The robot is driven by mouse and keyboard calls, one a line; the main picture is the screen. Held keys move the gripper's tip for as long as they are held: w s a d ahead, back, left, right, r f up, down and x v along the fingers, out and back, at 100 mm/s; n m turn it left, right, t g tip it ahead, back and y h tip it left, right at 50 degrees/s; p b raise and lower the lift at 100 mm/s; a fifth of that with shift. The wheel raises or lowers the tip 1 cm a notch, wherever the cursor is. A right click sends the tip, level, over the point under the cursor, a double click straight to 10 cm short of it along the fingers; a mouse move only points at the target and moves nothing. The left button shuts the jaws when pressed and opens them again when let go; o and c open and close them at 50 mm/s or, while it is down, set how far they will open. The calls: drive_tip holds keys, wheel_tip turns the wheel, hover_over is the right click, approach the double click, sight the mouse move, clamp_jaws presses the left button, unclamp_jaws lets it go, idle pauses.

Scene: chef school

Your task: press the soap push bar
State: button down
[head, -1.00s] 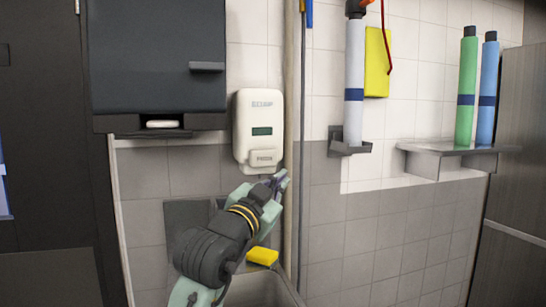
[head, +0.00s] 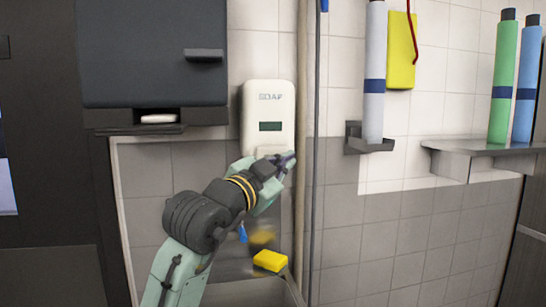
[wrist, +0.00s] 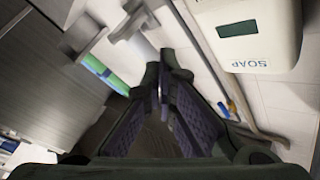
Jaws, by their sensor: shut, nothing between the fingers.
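The white soap dispenser (head: 268,105) hangs on the tiled wall, with the word SOAP and a dark green window on its front. It also shows at the upper right of the wrist view (wrist: 270,50). Its push bar at the bottom is mostly hidden behind my gripper (head: 287,160) in the head view; I cannot tell whether they touch. My gripper is shut and empty, its tips at the dispenser's lower right. In the wrist view the closed fingers (wrist: 163,85) point past the dispenser's side, with the dispenser to their right.
A dark towel dispenser (head: 152,55) is at upper left. A pipe (head: 304,150) runs down just right of the soap dispenser. A yellow sponge (head: 270,261) lies by the sink below.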

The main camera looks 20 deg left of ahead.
sight(279, 152)
drive_tip(key=w+a+p, duration=0.2)
drive_tip(key=w+a, duration=0.2)
drive_tip(key=w, duration=0.2)
drive_tip(key=shift+w+a, duration=0.2)
drive_tip(key=shift+w, duration=0.1)
idle(1.3)
drive_tip(key=shift+w+a, duration=0.25)
drive_tip(key=shift+w, duration=0.1)
drive_tip(key=shift+w+a+p, duration=0.45)
drive_tip(key=shift+w+a, duration=0.05)
drive_tip(key=shift+w, duration=0.25)
idle(1.0)
idle(0.4)
drive_tip(key=shift+s+d+b, duration=0.3)
drive_tip(key=shift+s+d, duration=0.05)
drive_tip(key=shift+s, duration=0.2)
drive_tip(key=shift+s+d+b, duration=0.25)
drive_tip(key=shift+s+d, duration=0.1)
drive_tip(key=shift+s, duration=0.2)
drive_tip(key=shift+s+d+b, duration=0.45)
drive_tip(key=shift+s+d, duration=0.25)
drive_tip(key=shift+s, duration=0.35)
drive_tip(key=shift+s+d+b, duration=0.4)
drive_tip(key=shift+s+d, duration=0.3)
drive_tip(key=shift+s, duration=0.3)
